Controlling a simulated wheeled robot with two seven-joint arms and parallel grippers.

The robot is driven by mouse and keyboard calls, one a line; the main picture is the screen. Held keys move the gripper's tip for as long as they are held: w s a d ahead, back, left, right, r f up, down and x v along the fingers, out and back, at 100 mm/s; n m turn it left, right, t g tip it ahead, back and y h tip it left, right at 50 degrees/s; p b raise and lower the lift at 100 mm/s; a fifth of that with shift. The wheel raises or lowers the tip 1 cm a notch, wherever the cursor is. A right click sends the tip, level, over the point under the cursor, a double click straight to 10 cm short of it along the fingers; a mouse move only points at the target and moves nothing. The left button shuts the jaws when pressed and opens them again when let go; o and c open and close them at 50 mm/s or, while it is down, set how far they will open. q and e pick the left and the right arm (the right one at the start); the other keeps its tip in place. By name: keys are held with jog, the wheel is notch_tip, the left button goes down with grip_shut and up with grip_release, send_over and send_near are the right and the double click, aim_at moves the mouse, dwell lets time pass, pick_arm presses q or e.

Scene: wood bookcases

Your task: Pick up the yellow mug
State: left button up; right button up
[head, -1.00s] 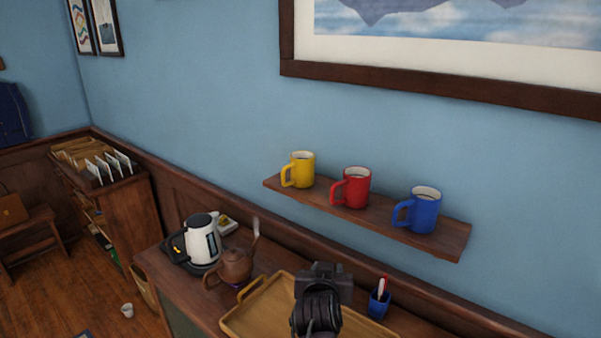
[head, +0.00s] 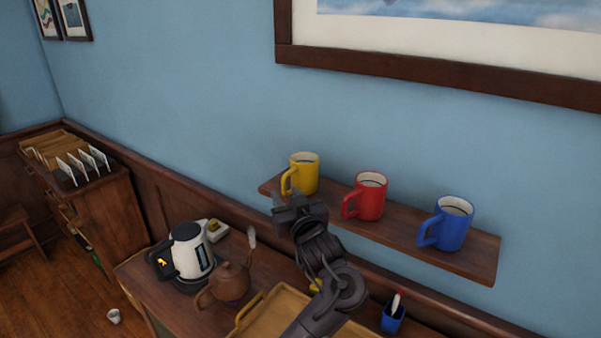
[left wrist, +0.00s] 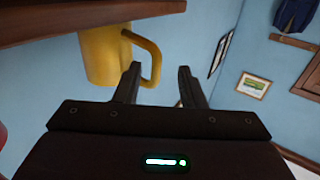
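The yellow mug (head: 305,172) stands upright at the left end of the wooden wall shelf (head: 412,238), its handle toward the left and front. My left gripper (head: 288,198) is just in front of and below the mug, partly covering its lower part. The left wrist view shows the scene upside down. There the gripper's two fingers (left wrist: 158,70) are apart, and the mug (left wrist: 100,57) is beyond them, with its handle partly in line with the gap. I cannot tell whether a finger touches the handle. My right gripper is not in view.
A red mug (head: 366,198) and a blue mug (head: 448,224) stand to the right on the same shelf. Below are a kettle (head: 192,252), a brown teapot (head: 228,284), a tray (head: 262,312) and a pen cup (head: 392,318). The wall (head: 180,110) is close behind the shelf.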

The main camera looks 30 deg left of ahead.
aim_at(284, 186)
pick_arm(q)
jog(key=shift+w+a+r+p, duration=0.55)
jog(key=shift+w+a+p, duration=0.1)
jog(key=shift+p, duration=0.15)
jog(key=shift+p+x, duration=0.55)
jog(key=shift+x, duration=0.2)
jog(key=shift+w+a+f, duration=0.3)
jog(key=shift+w+a, duration=0.5)
jog(key=shift+a, duration=0.05)
jog(key=c, duration=0.7)
grip_shut()
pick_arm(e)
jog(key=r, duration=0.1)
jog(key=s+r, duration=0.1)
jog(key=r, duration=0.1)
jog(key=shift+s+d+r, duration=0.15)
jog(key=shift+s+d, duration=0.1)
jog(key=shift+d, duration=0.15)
